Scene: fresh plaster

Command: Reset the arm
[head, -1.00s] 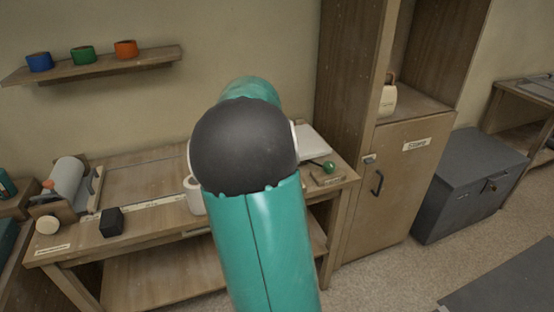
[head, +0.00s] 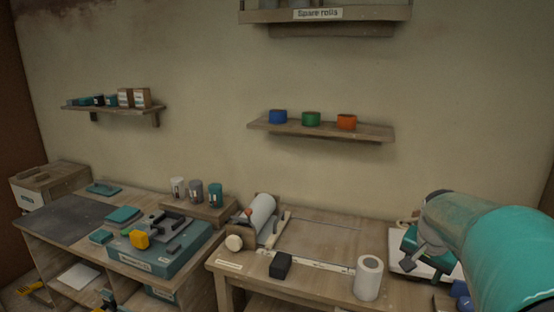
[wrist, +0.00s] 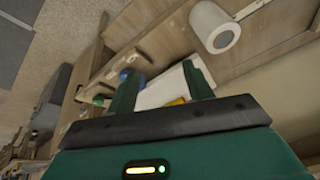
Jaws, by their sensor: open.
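My gripper (head: 420,255) is at the right of the head view, above the right part of the workbench, with my teal arm reaching in from the right edge. In the wrist view its two dark green fingers (wrist: 162,85) stand apart with nothing held between them. A white sheet or pad (wrist: 165,88) and a bit of something yellow (wrist: 177,101) show beyond the fingers. A white roll (head: 368,278) stands on the bench left of my gripper, apart from it; it also shows in the wrist view (wrist: 215,28).
The workbench (head: 320,240) holds a roll dispenser (head: 262,215) and a black block (head: 281,266). A shelf (head: 335,131) with blue, green and orange rolls hangs above. A left bench (head: 65,219) holds a teal machine (head: 160,255). The wall space between shelf and bench is clear.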

